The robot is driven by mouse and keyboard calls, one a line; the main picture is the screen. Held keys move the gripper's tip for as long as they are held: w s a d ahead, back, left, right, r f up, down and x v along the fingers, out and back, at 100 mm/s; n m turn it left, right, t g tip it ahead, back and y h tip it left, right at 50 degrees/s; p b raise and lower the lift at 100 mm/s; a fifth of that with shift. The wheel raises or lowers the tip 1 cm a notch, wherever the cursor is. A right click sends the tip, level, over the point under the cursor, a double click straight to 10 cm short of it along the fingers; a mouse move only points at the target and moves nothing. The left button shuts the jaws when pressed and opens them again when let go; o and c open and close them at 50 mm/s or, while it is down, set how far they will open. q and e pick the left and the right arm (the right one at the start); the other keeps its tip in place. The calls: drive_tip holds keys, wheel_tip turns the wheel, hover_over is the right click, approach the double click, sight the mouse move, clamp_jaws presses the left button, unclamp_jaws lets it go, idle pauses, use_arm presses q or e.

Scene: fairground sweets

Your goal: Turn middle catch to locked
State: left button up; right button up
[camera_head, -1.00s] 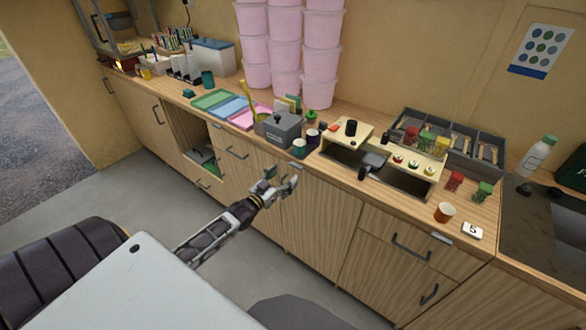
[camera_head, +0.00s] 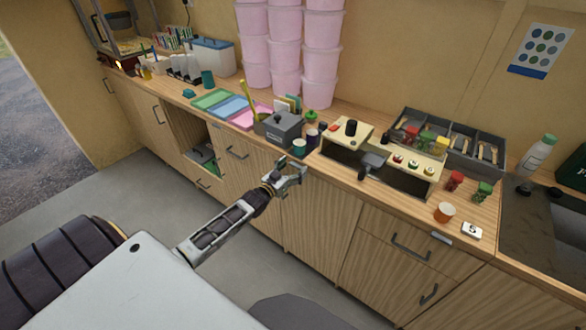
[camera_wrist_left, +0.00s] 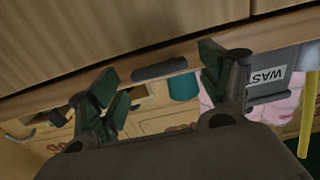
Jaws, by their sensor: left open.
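In the left wrist view a dark grey rounded bar (camera_wrist_left: 160,68) lies on the front edge of the wooden counter; it looks like a catch. Whether it is locked I cannot tell. My left gripper (camera_wrist_left: 158,84) is open and empty, with one green-padded finger on each side of the bar; contact is not clear. In the head view my left gripper (camera_head: 295,170) is at the counter's front edge, below the grey box, and covers the bar. A similar light grey piece (camera_head: 441,238) shows on the edge farther right. My right gripper is not in view.
A cream stand (camera_head: 348,133) with a dark-handled item is to the right. The floor before the cabinets is clear.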

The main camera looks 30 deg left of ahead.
use_arm(q)
drive_tip(key=shift+w, duration=0.1)
drive_tip(key=c, duration=0.9)
drive_tip(key=shift+c, duration=0.6)
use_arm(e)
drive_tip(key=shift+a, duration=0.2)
